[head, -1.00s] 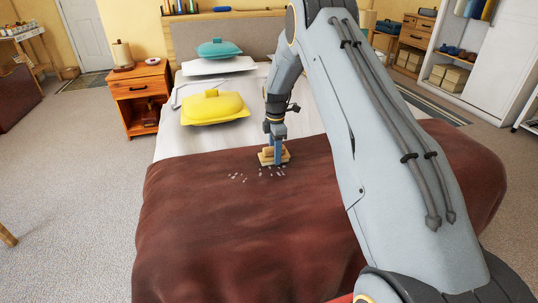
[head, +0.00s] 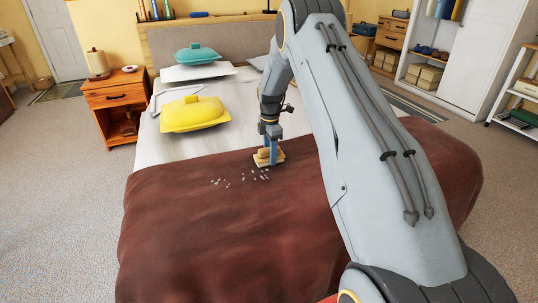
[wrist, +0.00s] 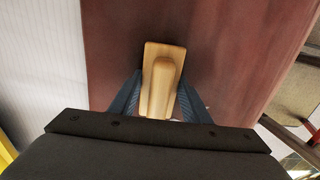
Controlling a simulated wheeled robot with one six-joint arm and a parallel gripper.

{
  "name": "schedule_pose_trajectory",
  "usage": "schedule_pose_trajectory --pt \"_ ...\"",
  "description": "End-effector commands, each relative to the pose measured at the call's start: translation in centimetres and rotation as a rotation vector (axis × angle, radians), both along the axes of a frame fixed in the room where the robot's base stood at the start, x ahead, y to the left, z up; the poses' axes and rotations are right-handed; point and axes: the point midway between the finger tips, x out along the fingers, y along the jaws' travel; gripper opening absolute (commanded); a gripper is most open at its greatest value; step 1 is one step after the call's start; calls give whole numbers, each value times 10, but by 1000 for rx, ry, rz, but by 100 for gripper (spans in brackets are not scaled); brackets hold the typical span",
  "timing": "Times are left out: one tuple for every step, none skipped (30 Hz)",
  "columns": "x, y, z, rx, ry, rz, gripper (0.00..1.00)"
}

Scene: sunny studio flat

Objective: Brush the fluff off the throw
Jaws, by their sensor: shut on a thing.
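My gripper (head: 270,150) is shut on a light wooden brush (head: 262,160) near the far edge of the throw. The wrist view shows the brush (wrist: 161,85) by its raised handle between my two fingers (wrist: 157,103). The throw (head: 210,230) is dark reddish brown and covers the near part of the bed. Bits of pale fluff (head: 243,178) lie on it just in front of the brush and to its left. The brush is at or just above the cloth; I cannot tell if it touches. Its underside is hidden.
A wooden nightstand (head: 112,97) stands left of the bed. White shelves (head: 515,110) stand at the right.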

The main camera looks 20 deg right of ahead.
Motion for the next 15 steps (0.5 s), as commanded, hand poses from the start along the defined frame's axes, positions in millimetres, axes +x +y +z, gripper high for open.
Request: schedule_pose_trajectory --pt "-1 0 0 0 1 0 19" --pt "-2 0 0 0 1 0 19" --pt "-4 0 0 0 2 0 19" --pt "-6 0 1 0 2 0 19" --pt "-8 0 1 0 3 0 19" --pt "-12 0 2 0 4 -1 19" --pt "-15 0 2 0 4 -1 19" --pt "-17 0 2 0 3 -1 19" --pt "-20 0 2 0 4 -1 19" --pt "-23 0 2 0 4 -1 19" --pt "-26 0 2 0 4 -1 19" --pt "-29 0 2 0 3 -1 19" --pt "-31 0 2 0 3 -1 19" --pt "-33 0 2 1 4 -1 19" --pt "-37 0 2 0 4 -1 19"
